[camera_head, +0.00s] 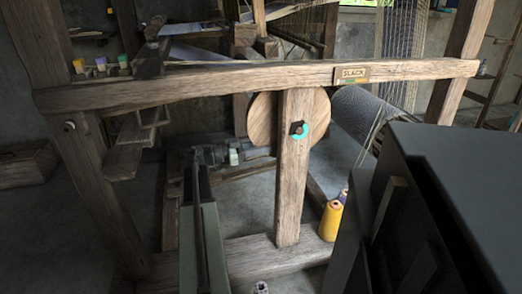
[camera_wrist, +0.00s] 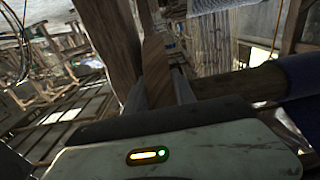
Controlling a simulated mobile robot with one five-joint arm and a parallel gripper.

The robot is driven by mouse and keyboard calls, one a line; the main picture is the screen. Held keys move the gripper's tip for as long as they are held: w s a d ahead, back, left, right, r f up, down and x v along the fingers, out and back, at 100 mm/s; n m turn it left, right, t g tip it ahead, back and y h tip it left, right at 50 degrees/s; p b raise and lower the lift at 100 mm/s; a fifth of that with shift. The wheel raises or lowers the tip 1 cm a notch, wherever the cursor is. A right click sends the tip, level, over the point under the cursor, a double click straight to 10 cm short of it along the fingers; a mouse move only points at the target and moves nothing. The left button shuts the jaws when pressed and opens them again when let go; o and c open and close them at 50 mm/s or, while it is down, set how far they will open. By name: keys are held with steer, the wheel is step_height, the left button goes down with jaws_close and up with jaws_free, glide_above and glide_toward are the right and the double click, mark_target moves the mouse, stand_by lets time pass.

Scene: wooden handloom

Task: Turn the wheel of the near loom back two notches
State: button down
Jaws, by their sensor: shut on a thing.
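The near loom (camera_head: 250,83) is a brown wooden frame. Its round wooden wheel (camera_head: 262,122) sits behind the middle post, which hides its centre. A dark knob with a teal mark (camera_head: 299,130) is on the post in front of the wheel. In the wrist view, my gripper (camera_wrist: 158,92) is shut on an upright, light wooden piece (camera_wrist: 156,65) with a tapered top. Whether this piece belongs to the wheel cannot be told. In the head view, my arm reaches in low, left of the post; the grip itself is not clear there.
A small sign (camera_head: 352,74) on the top beam reads SLACK. A yellow cone-shaped spool (camera_head: 331,220) stands by the post's foot. Coloured spools (camera_head: 101,64) sit at the upper left. In the wrist view, a roll with blue cloth (camera_wrist: 302,80) lies close on the right.

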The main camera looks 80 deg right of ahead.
steer(key=shift+s+f+b, duration=0.25)
steer(key=shift+f+b, duration=0.35)
steer(key=shift+f, duration=0.05)
steer(key=shift+g, duration=0.3)
steer(key=shift+r, duration=0.25)
steer(key=c, duration=1)
jaws_free()
steer(key=v, duration=0.7)
steer(key=shift+w+a+b, duration=0.15)
steer(key=shift+w+b, duration=0.15)
steer(key=shift+f, duration=0.1)
